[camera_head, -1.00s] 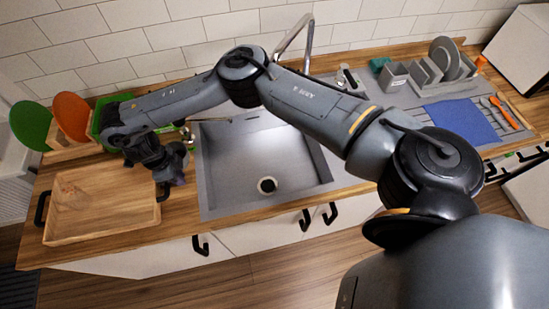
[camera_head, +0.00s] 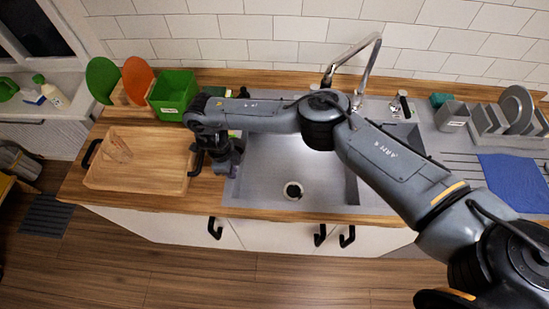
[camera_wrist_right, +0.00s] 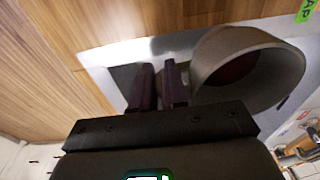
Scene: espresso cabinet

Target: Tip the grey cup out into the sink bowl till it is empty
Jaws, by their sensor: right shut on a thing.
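The grey cup (camera_wrist_right: 247,68) is large in the right wrist view, right of the fingers. Its open mouth faces the camera, with a dark reddish-brown inside; how much it holds I cannot tell. My right gripper (camera_wrist_right: 160,82) is shut on the cup, apparently at its handle side. In the head view my right gripper (camera_head: 222,166) is at the left edge of the sink bowl (camera_head: 325,178), close to the tray. I cannot make out the cup there, as my wrist hides that spot. The sink bowl shows a round drain. My left gripper is out of view.
A wooden tray (camera_head: 150,178) lies left of the sink. A green bin (camera_head: 172,94) and green and orange boards stand behind it. The tap (camera_head: 352,62) rises behind the sink. A dish rack (camera_head: 490,122) and blue cloth (camera_head: 513,170) are at right.

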